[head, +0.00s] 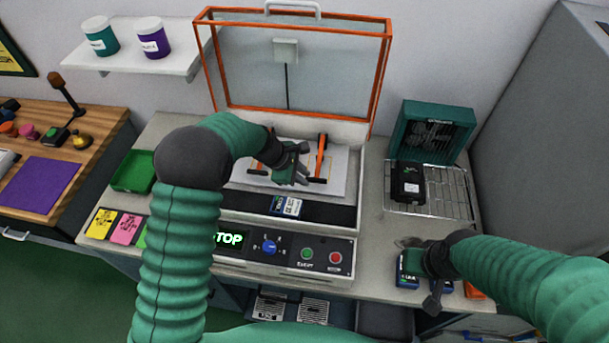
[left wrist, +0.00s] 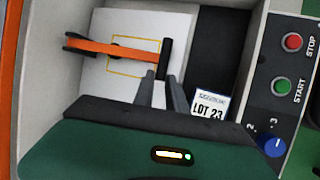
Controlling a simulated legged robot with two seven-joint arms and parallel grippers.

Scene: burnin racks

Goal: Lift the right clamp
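The right clamp (head: 321,155) has an orange lever and a black crossbar handle over a white plate (head: 337,163) inside the open machine. It also shows in the left wrist view (left wrist: 115,48), its black handle (left wrist: 165,58) just ahead of the fingertips. My left gripper (head: 299,175) is beside this handle; its two fingers (left wrist: 161,76) are apart, with the handle's near end at the gap between their tips. I cannot tell whether they touch it.
The orange-framed lid (head: 300,65) stands open behind. A labelled LOT 23 card (head: 286,206) lies in front of the plate. The control panel (head: 285,249) has a blue knob and buttons. Blue boxes (head: 408,275) sit by my right gripper; a wire rack (head: 447,190) is behind.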

